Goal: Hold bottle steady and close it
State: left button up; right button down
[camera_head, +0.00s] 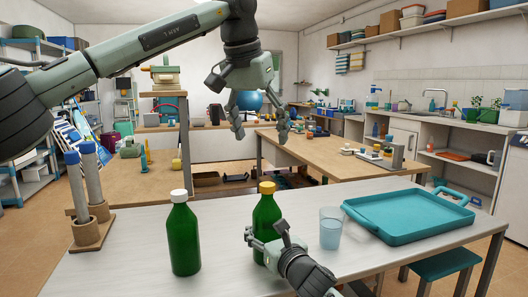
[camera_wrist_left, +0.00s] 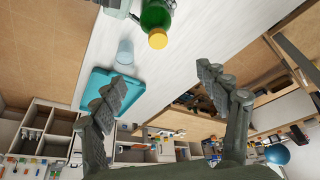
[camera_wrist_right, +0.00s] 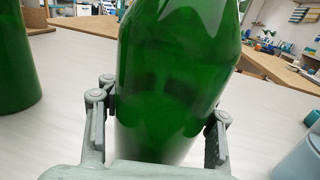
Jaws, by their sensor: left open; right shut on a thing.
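A green bottle (camera_head: 265,217) with a yellow cap (camera_head: 267,187) stands upright on the white table. My right gripper (camera_head: 270,246) is shut on its lower body, and the right wrist view shows a finger on each side of the green bottle (camera_wrist_right: 175,70). The cap sits on the bottle's top; I cannot tell how tight it is. My left gripper (camera_head: 258,122) is open and empty, in the air above the bottle. In the left wrist view the yellow cap (camera_wrist_left: 158,39) shows beyond and between the open fingers (camera_wrist_left: 165,92), apart from them.
A second green bottle (camera_head: 183,238) with a white cap stands to the left. A glass (camera_head: 330,230) and a teal tray (camera_head: 408,218) are to the right. A wooden holder (camera_head: 92,232) with two grey-blue tubes stands at the left end. The table's front left is clear.

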pick_arm(q)
jog(key=v, duration=0.5)
pick_arm(e)
jog(key=shift+c, duration=2.2)
grip_release()
jog(key=v, duration=1.2)
